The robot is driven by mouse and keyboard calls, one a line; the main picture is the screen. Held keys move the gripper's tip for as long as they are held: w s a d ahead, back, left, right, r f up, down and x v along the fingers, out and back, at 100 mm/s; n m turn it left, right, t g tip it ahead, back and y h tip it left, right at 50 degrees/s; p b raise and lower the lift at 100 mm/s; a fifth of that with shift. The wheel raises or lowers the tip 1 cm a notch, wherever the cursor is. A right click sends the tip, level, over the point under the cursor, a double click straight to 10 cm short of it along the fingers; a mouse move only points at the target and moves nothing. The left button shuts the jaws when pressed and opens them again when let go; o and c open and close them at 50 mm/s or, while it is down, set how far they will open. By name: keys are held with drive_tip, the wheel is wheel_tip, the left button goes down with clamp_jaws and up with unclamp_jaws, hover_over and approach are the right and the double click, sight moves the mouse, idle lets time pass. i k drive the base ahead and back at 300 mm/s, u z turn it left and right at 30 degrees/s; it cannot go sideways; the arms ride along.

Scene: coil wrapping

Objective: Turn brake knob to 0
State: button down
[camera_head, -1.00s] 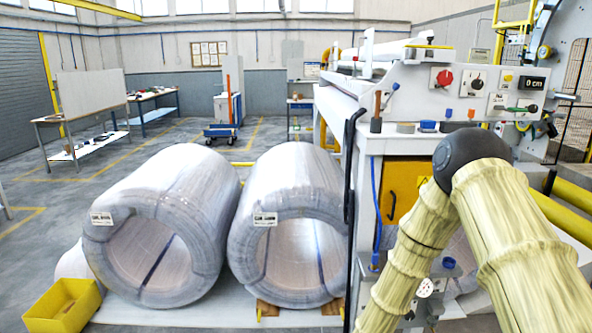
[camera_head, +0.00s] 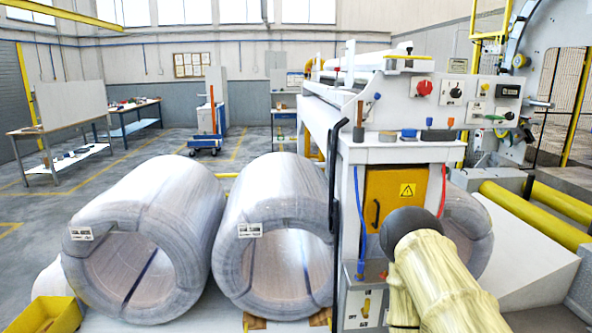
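The wrapping machine's upper panel (camera_head: 440,105) carries a red round knob (camera_head: 424,87) on a white plate and a black knob (camera_head: 455,91) to its right. A grey control box (camera_head: 363,309) low on the machine's front has a small pale handle or knob (camera_head: 366,306). The labels are too small to read, so I cannot tell which one is the brake knob or its setting. My gripper is out of view; only part of my arm shows at the lower right, covering the area right of the grey box.
Two large wrapped coils (camera_head: 92,260) (camera_head: 230,262) stand left of the machine. A yellow bin (camera_head: 55,312) is at the lower left. Small tools stand on the machine's ledge (camera_head: 395,150). Yellow rollers (camera_head: 530,213) lie at the right. The floor behind the coils is fairly open.

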sight(456, 92)
drive_tip(key=z, duration=0.4)
drive_tip(key=i, duration=1.15)
drive_tip(key=z, duration=0.65)
